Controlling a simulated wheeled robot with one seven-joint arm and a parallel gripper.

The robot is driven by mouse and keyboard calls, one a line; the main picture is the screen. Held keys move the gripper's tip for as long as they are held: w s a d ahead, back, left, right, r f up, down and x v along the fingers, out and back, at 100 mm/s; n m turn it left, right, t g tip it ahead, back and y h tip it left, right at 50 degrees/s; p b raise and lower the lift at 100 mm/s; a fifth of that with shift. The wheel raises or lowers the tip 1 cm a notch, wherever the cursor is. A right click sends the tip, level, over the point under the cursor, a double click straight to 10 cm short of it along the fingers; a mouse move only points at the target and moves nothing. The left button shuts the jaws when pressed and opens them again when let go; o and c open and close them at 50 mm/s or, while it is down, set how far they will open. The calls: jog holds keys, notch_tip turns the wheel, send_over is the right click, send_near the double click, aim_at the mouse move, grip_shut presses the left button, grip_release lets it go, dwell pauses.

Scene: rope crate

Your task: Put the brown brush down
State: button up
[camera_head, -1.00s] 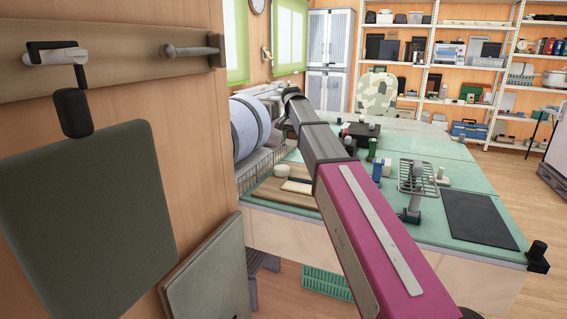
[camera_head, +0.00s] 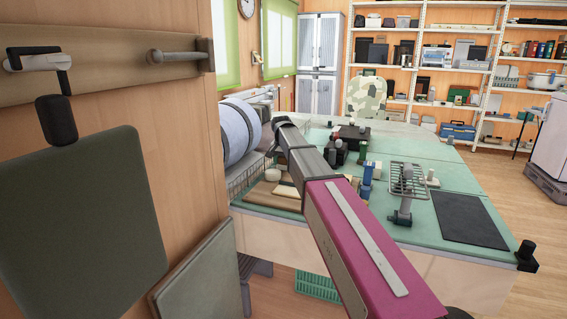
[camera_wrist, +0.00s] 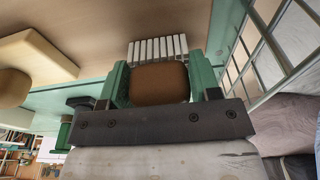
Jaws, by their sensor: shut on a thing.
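The brown brush (camera_wrist: 160,84) is between the green fingers of my gripper (camera_wrist: 160,76) in the wrist view. The gripper is shut on its brown body, and a pale ribbed part, which looks like bristles, sticks out beyond the fingers. A tan board (camera_wrist: 110,18) lies past the fingertips. I cannot tell whether the brush touches anything. In the head view my arm reaches over the left part of the green table (camera_head: 430,165). The gripper and brush are hidden behind the arm there.
A wire basket (camera_wrist: 268,48) is close on the right in the wrist view; a pale wooden piece (camera_wrist: 35,58) is on the left. In the head view a wire rack (camera_head: 407,178) and black mat (camera_head: 470,219) are on the table's right. A wooden wall (camera_head: 165,140) stands close left.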

jog(key=o, duration=0.8)
jog(key=shift+f, duration=0.1)
jog(key=r, duration=0.4)
jog(key=s+r, duration=0.1)
jog(key=r, duration=0.7)
jog(key=shift+s+a+r, duration=0.1)
jog(key=shift+s+a, duration=0.2)
jog(key=shift+s, duration=0.05)
